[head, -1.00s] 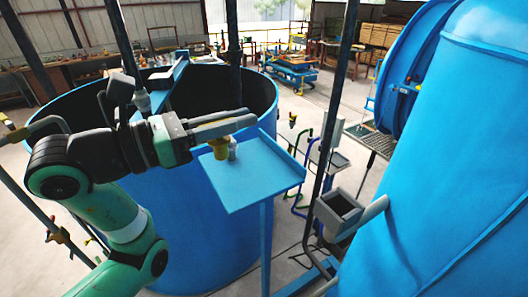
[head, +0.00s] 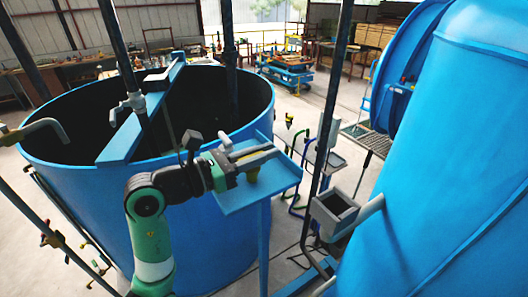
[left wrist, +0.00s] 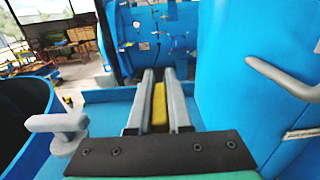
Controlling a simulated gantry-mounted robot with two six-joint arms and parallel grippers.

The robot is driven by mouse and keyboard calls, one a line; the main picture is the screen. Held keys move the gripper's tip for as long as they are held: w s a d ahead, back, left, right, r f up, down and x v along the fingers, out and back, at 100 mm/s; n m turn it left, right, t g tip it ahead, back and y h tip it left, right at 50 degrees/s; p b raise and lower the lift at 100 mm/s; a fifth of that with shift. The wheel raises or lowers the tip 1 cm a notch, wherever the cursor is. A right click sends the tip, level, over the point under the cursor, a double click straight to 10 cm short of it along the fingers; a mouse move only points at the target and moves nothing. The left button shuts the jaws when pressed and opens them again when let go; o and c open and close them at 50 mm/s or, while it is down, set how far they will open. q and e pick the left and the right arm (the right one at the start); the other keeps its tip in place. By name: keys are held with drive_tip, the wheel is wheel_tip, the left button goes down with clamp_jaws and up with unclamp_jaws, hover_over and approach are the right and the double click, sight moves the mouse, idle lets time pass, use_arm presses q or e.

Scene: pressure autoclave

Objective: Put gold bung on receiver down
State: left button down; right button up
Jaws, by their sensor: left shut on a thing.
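The gold bung (head: 252,175) is held in my left gripper (head: 276,151), which is shut on it above the blue tray (head: 288,183). In the left wrist view the bung (left wrist: 159,105) shows as a yellow strip between the two grey fingers. Whether its bottom touches the tray I cannot tell. A grey fitting (left wrist: 60,125) stands to the left of the fingers in the left wrist view. Which part is the receiver is not clear; a grey open-topped box (head: 335,208) sits to the right of the tray, apart from the gripper. My right gripper is not in view.
The large open blue tank (head: 200,240) stands behind and beside the tray. A big blue vessel (head: 450,190) fills the right side. A dark upright post (head: 327,120) rises between the tray and that vessel. A bent grey pipe (left wrist: 280,75) juts in at right in the left wrist view.

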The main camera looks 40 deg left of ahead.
use_arm(q)
drive_tip(key=shift+f, duration=0.15)
drive_tip(key=c, duration=0.8)
unclamp_jaws()
drive_tip(key=shift+c, duration=0.2)
drive_tip(key=shift+r, duration=0.25)
drive_tip(key=shift+s+a, duration=0.1)
drive_tip(key=shift+s, duration=0.25)
drive_tip(key=b+v, duration=0.1)
drive_tip(key=v, duration=1)
drive_tip(key=shift+s, duration=0.15)
